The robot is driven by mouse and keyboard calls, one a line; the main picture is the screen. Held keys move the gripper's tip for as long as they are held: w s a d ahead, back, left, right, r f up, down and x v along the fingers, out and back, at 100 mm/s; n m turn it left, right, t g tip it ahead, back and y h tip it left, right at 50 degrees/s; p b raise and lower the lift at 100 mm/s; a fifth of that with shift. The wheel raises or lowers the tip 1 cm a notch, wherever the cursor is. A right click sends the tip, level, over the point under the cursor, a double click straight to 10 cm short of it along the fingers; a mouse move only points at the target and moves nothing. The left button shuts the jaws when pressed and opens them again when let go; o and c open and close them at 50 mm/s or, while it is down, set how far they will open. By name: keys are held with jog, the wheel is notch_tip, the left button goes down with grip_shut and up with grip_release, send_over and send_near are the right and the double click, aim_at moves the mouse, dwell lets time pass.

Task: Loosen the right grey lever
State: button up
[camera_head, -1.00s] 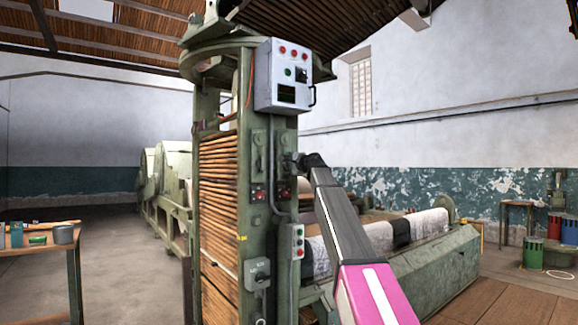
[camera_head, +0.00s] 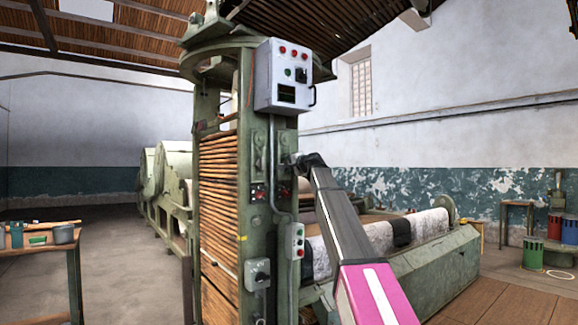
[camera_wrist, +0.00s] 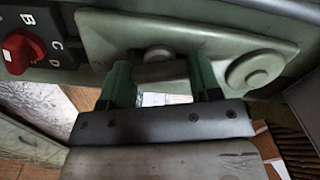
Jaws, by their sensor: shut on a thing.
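In the wrist view the right grey lever (camera_wrist: 160,73) is a short grey grip in front of a green-grey plate with a round boss. My gripper (camera_wrist: 161,83) has one green finger on each side of it and is shut on it. In the head view my gripper (camera_head: 295,160) is at the right side of the green post, and the arm's end hides most of that lever. The left grey lever (camera_head: 259,148) stands upright on its plate, left of the grey conduit.
A red selector knob (camera_wrist: 24,50) with letters sits left of the lever. A control box (camera_head: 283,75) is above my gripper; a small button box (camera_head: 294,241) and a grey switch box (camera_head: 257,274) are below. A cluttered table (camera_head: 40,245) stands at left. The floor between is clear.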

jog(key=shift+n, duration=4.1)
jog(key=o, duration=0.9)
jog(key=shift+s, duration=0.1)
jog(key=v, duration=1)
jog(key=shift+s+d, duration=0.25)
jog(key=shift+d, duration=0.05)
